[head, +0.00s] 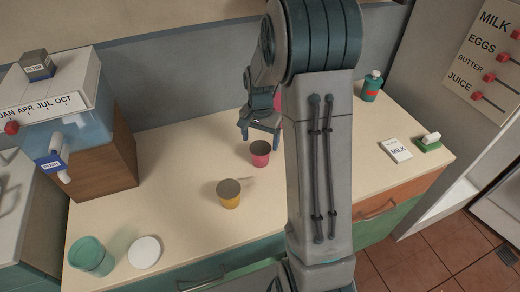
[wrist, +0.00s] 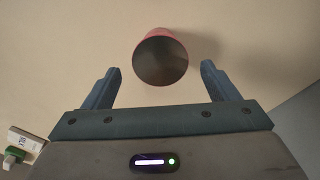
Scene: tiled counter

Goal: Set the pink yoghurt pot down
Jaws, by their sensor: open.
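The pink yoghurt pot (head: 260,158) stands upright on the counter, near its middle, in the head view. My gripper (head: 259,138) is open just above and behind it, with part of the arm beside it. In the wrist view the pot (wrist: 160,58) shows its open dark top, beyond and between the two spread fingers of my gripper (wrist: 160,84). There is a gap on both sides, and no finger touches the pot.
A yellow pot (head: 229,194) stands to the front left. A teal cup (head: 91,256) and a white disc (head: 145,252) lie near the front edge. A green bottle (head: 372,86), a milk card (head: 396,150) and a green-based brush (head: 430,142) are at the right. A water dispenser (head: 85,125) stands left.

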